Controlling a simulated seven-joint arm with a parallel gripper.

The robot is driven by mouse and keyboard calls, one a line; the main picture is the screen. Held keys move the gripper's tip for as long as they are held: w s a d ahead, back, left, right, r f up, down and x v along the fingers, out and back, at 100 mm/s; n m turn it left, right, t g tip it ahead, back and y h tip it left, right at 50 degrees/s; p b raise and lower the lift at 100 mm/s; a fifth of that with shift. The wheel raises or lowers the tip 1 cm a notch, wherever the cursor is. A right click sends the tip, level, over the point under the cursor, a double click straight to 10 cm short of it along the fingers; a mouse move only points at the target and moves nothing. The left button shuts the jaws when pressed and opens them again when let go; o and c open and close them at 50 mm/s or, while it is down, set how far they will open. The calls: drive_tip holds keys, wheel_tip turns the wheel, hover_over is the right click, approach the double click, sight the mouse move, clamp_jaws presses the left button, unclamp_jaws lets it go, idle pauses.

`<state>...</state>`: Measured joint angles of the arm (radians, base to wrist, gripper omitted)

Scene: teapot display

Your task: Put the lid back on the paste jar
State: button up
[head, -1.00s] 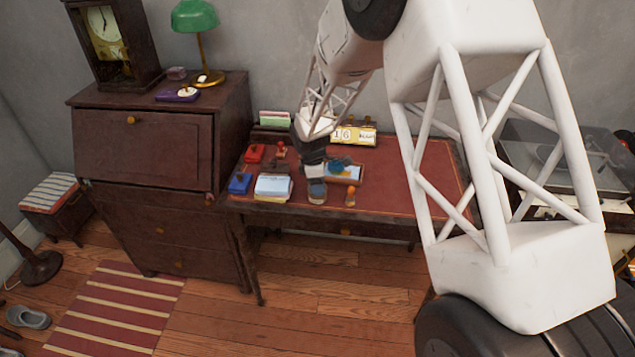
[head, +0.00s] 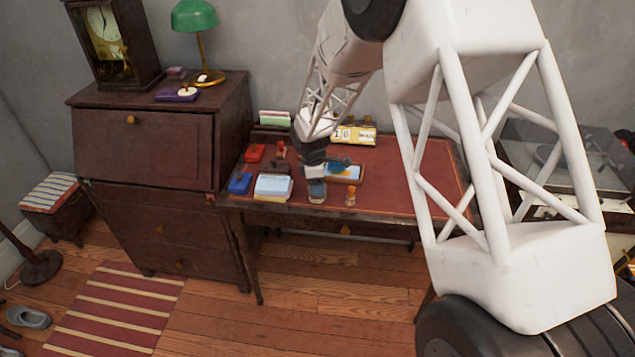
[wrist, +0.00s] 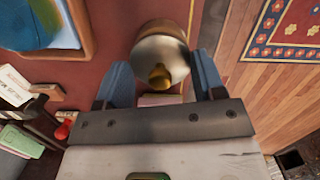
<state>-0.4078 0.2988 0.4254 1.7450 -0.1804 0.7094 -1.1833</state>
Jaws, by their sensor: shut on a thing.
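The paste jar (head: 317,199) stands near the front edge of the red-topped desk. My gripper (head: 317,185) is directly at its top, with the blue fingers hiding its upper part. In the wrist view my gripper (wrist: 161,72) is shut on the round metallic lid (wrist: 160,50), one finger on each side. The lid's brass knob faces the camera. The jar's body is mostly hidden beneath the lid there. I cannot tell whether the lid touches the jar's rim or is just above it.
A small orange bottle (head: 350,196) stands close to the jar's right. A light blue pad (head: 273,187) and a blue box (head: 240,183) are to the left. The desk's right side (head: 435,175) is clear.

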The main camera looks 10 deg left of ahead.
idle(0.8)
drive_tip(key=o, duration=1.1)
drive_tip(key=shift+r, duration=0.1)
drive_tip(key=shift+r, duration=3.4)
drive_tip(key=shift+c, duration=0.2)
clamp_jaws()
